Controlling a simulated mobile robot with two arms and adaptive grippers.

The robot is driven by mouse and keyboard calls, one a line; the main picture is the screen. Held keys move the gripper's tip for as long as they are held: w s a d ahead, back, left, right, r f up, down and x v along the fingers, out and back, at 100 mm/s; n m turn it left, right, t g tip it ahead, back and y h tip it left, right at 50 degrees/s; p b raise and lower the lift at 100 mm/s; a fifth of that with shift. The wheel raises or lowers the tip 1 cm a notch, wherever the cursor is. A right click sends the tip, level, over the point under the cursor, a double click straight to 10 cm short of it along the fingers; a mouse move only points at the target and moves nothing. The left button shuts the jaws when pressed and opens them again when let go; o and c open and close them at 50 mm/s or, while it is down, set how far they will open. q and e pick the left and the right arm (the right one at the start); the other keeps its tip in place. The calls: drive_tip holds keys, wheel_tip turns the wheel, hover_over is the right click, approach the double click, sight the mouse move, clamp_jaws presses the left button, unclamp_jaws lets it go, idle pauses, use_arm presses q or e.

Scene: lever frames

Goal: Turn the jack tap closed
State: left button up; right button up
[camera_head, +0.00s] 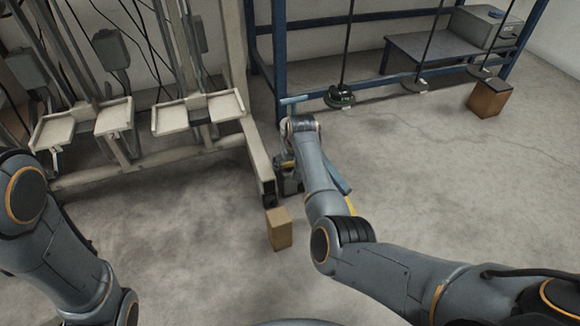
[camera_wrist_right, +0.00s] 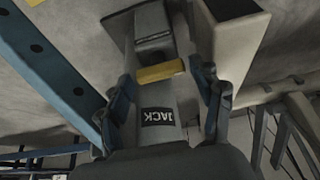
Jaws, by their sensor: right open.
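The jack tap shows in the right wrist view as a yellow handle (camera_wrist_right: 160,72) lying crosswise on a grey body. A dark label (camera_wrist_right: 159,117) reading "JACK" sits upside down on that body. My right gripper (camera_wrist_right: 164,76) is open, one finger on each side of the body, with the yellow handle between the fingertips. I cannot tell whether the fingers touch it. In the head view my right gripper (camera_head: 286,165) is low beside the corner of the pale frame, mostly hidden by my arm; a little yellow shows there. My left arm is at the left, its gripper out of view.
A pale machine frame (camera_head: 170,160) with foot plates stands at the left. A blue rack (camera_head: 263,68) with hanging cables stands behind. A cardboard box (camera_head: 279,229) is on the floor close to my right arm; another box (camera_head: 488,98) is at the right.

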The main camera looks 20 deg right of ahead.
drive_tip(key=c, duration=0.9)
